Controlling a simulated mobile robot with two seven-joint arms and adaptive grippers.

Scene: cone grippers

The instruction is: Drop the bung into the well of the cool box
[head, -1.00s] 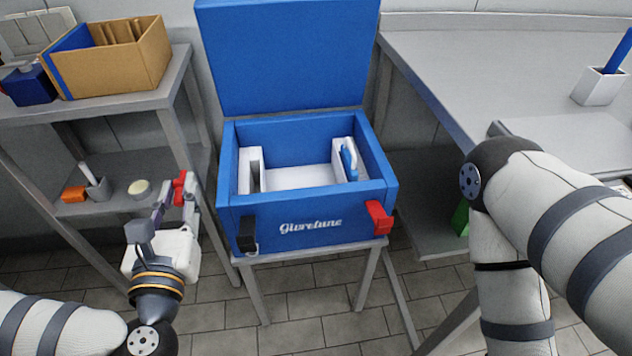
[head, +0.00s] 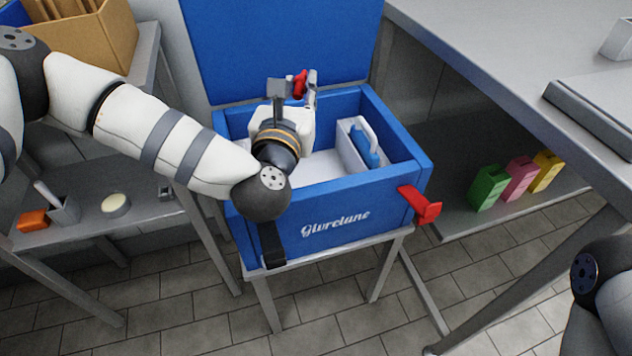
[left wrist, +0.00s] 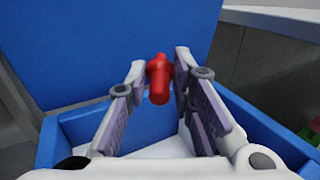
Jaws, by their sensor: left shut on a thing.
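The bung (head: 300,85) is a small red plug. My left gripper (head: 298,90) is shut on it and holds it above the open cool box (head: 335,222). In the left wrist view the bung (left wrist: 159,78) sits between the two fingertips, in front of the raised blue lid (left wrist: 110,50). The cool box is blue with a white floor, and its well (head: 318,172) is partly hidden by my left gripper and arm. My right gripper is not in view; only part of my right arm shows at the lower right.
A white divider (head: 352,152) with a blue item beside it stands in the box's right side. A red latch (head: 420,204) sticks out at the front right. Left stands a shelf with a cardboard box (head: 105,40); right, a grey table (head: 500,60) above green, pink and yellow blocks.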

